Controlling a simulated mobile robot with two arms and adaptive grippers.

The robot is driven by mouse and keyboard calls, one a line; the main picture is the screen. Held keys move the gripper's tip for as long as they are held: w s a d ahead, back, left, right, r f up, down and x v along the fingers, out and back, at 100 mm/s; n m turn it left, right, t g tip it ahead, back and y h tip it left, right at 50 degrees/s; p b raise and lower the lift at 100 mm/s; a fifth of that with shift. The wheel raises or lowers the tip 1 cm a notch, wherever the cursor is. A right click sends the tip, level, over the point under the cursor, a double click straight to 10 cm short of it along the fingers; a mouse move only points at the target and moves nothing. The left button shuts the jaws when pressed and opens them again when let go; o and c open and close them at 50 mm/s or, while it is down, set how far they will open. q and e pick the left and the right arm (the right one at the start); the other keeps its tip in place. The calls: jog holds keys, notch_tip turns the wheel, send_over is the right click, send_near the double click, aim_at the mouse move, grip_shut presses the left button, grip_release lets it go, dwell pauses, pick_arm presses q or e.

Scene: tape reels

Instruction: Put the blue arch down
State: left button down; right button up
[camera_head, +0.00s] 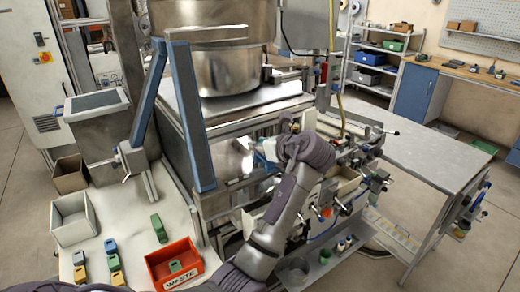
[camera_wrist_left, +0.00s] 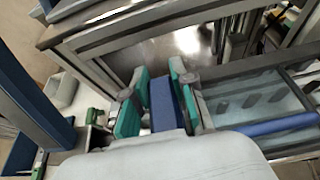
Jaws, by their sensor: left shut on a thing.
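My left gripper (camera_head: 264,154) is in front of the machine's frame, at the end of my arm that crosses the lower middle of the head view. In the left wrist view the two green-padded fingers of this gripper (camera_wrist_left: 160,104) are shut on a blue piece, the blue arch (camera_wrist_left: 163,106). Only a straight blue face of it shows between the pads; the rest is hidden by the fingers and the wrist. It is held in front of the metal frame. Whether it touches anything below cannot be told. My right gripper is not in view.
A red WASTE bin (camera_head: 157,269) with a green block inside stands on the pale table at lower left. Several small coloured blocks, a white bin (camera_head: 58,228) and a brown bin (camera_head: 69,185) are near it. A blue-grey post (camera_head: 191,115) rises left of my gripper.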

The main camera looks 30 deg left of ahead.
aim_at(260, 155)
pick_arm(q)
jog(key=shift+f, duration=1.2)
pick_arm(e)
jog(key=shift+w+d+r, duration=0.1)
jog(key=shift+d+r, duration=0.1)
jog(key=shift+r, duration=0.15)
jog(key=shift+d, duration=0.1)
pick_arm(q)
jog(key=shift+f+p, duration=0.2)
jog(key=shift+p, duration=0.25)
jog(key=shift+f, duration=0.35)
jog(key=c, duration=1)
grip_release()
jog(key=shift+o, duration=0.2)
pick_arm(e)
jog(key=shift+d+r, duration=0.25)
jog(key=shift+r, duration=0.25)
